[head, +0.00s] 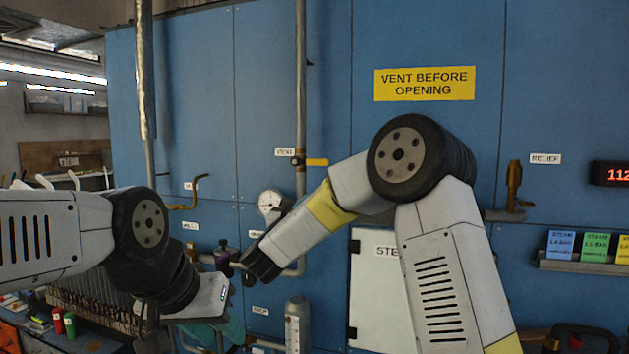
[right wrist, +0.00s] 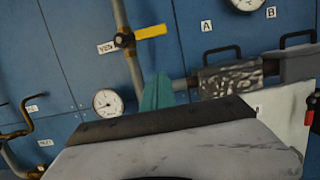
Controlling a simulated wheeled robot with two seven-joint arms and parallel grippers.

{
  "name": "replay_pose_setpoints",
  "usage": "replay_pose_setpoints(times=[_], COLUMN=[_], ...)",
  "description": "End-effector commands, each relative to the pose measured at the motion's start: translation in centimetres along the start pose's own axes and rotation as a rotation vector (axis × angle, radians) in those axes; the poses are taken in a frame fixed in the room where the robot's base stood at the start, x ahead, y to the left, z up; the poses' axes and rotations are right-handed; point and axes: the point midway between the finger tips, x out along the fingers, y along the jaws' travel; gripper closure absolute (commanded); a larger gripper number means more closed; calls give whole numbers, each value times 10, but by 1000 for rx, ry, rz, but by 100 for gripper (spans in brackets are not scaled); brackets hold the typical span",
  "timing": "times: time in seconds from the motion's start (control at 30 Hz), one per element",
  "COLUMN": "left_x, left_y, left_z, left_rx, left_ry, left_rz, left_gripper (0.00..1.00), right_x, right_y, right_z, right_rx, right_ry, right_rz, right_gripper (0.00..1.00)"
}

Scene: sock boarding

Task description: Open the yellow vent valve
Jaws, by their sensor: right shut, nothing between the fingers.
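The yellow vent valve handle (head: 316,162) lies horizontal, across the vertical pipe, beside a VENT label. In the right wrist view the handle (right wrist: 150,32) points right from its brass valve body (right wrist: 124,40). My right gripper's teal fingers (right wrist: 157,92) are shut and empty, below the handle and apart from it.
A pressure gauge (head: 272,205) sits left of the pipe (head: 300,90). A bent brass lever (head: 190,195) is farther left. A brass relief valve (head: 514,185) is at right. A white steam door (head: 376,290) stands below. A grey cylinder (head: 297,325) stands at bottom centre.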

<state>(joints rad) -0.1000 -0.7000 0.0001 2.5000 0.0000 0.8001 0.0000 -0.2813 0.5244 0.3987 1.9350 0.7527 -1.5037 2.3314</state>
Motion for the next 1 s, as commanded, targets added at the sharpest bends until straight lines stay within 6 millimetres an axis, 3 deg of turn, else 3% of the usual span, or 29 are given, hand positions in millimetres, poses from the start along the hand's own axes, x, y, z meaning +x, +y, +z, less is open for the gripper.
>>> replay_pose_setpoints(times=[0.17, 0.57, 0.7, 1.0], left_x=[0, 0, 0, 0], left_y=[0, 0, 0, 0], left_z=[0, 0, 0, 0], left_rx=[0, 0, 0, 0], left_ry=[0, 0, 0, 0], left_rz=[0, 0, 0, 0], left_gripper=[64, 64, 64, 64], right_x=[20, 103, 105, 108], right_y=[-1, -1, 0, 0], right_z=[-1, 0, 25, 39], right_rx=[-1, 0, 1, -2], right_ry=[0, -1, -3, 0], right_rz=[-4, -3, 0, 1], right_gripper=[100, 100, 100, 100])
